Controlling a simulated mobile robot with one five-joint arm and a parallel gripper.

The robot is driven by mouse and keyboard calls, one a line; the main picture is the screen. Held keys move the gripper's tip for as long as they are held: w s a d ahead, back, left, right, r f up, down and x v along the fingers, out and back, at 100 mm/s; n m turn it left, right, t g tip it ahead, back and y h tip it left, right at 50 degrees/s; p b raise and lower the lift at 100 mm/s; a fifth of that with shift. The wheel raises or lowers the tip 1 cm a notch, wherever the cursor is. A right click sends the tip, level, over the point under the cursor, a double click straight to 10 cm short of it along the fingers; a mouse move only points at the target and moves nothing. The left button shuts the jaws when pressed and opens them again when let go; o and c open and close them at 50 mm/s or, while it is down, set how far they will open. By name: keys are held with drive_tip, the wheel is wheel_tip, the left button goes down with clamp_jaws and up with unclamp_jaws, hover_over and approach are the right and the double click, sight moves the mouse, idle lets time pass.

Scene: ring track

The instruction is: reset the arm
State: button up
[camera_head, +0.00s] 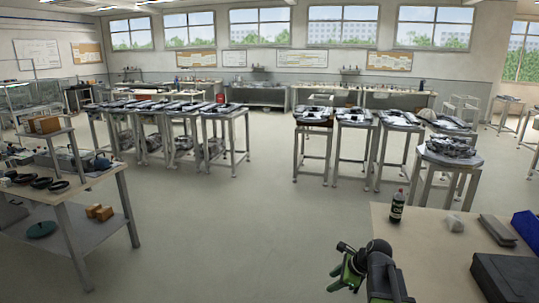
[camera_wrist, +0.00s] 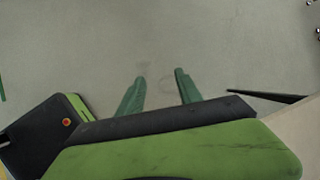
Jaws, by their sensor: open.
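My gripper (camera_head: 348,268) is at the lower middle of the head view, at the end of my dark and green arm, left of the nearby table. In the wrist view its two green fingers (camera_wrist: 159,88) stand apart with nothing between them. Only bare grey floor shows beyond the fingertips. The lower part of my arm is cut off by the bottom edge of the head view.
A table (camera_head: 440,232) at the lower right holds a dark bottle (camera_head: 397,207), a dark case (camera_head: 508,277) and a blue bin (camera_head: 527,226). A workbench (camera_head: 85,186) stands at left. Rows of tall stands (camera_head: 225,115) are further back. The middle floor (camera_head: 215,220) is clear.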

drive_tip(key=s+a+f+n+g, duration=0.1)
drive_tip(key=s+a+n, duration=0.25)
drive_tip(key=a, duration=0.25)
drive_tip(key=s+a+f+n+g, duration=0.1)
drive_tip(key=s+a+n, duration=0.1)
drive_tip(key=a+n, duration=0.25)
drive_tip(key=s+d+f+n+g+h, duration=0.1)
drive_tip(key=s+n+h, duration=0.3)
drive_tip(key=s+n, duration=0.4)
drive_tip(key=n+g, duration=0.1)
drive_tip(key=n, duration=0.5)
drive_tip(key=shift+s+d+f+g, duration=0.15)
drive_tip(key=shift+s+f+g, duration=0.1)
drive_tip(key=shift+f+g, duration=0.15)
drive_tip(key=shift+c, duration=0.6)
